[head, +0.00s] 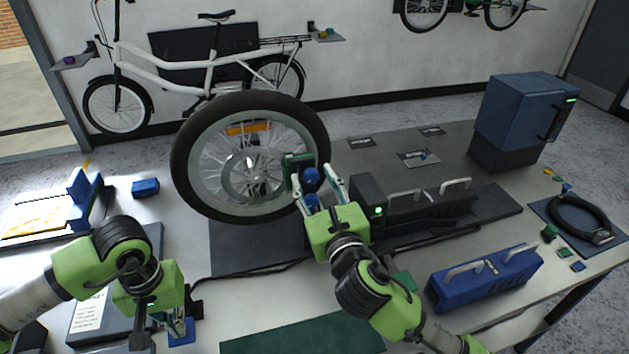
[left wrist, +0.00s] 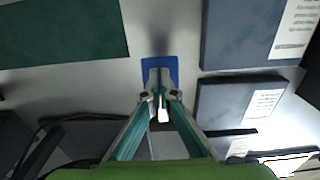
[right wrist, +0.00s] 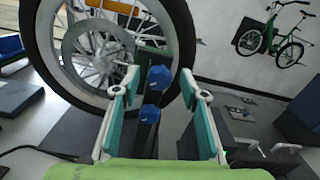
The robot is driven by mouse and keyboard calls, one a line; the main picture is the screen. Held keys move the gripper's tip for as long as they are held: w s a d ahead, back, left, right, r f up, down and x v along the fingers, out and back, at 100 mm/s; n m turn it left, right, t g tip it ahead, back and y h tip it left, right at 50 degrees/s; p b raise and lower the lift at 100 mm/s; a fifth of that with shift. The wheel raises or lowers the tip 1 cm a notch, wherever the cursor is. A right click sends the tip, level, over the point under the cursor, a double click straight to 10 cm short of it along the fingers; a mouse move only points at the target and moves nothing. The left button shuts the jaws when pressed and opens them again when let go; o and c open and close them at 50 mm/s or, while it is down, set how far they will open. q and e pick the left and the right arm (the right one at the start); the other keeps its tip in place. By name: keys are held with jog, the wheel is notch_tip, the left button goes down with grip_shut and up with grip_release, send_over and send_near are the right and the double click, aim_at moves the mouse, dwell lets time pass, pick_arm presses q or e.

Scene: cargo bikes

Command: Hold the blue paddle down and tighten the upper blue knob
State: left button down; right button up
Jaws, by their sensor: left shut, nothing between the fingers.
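The upper blue knob (head: 311,175) is on a dark green block beside the wheel, with a lower blue knob (head: 311,199) below it. My right gripper (right wrist: 159,80) is open, its fingers on either side of the upper knob (right wrist: 160,77) in the right wrist view, with gaps. The lower knob (right wrist: 149,114) shows nearer the palm. The blue paddle (left wrist: 174,64) lies flat on the bench in the left wrist view, partly hidden by my left gripper (left wrist: 160,78). That gripper is shut and empty, pointing down over the paddle; I cannot tell whether it touches.
The spoked wheel (head: 181,168) stands left of the knobs. A black box with a green light (head: 369,203) is just right of my right gripper. A blue case (head: 485,277) and a dark green mat (head: 300,335) lie nearer.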

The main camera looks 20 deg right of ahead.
jog(key=shift+c, duration=0.5)
jog(key=c, duration=1)
jog(key=shift+c, duration=0.2)
jog(key=shift+m, duration=0.3)
jog(key=m, duration=0.4)
jog(key=shift+m, duration=0.4)
jog(key=m, duration=0.5)
jog(key=shift+d, duration=0.1)
jog(key=m, duration=0.7)
jog(key=shift+f+m, duration=0.1)
jog(key=shift+m, duration=0.2)
jog(key=m, duration=0.6)
jog(key=shift+m, duration=0.3)
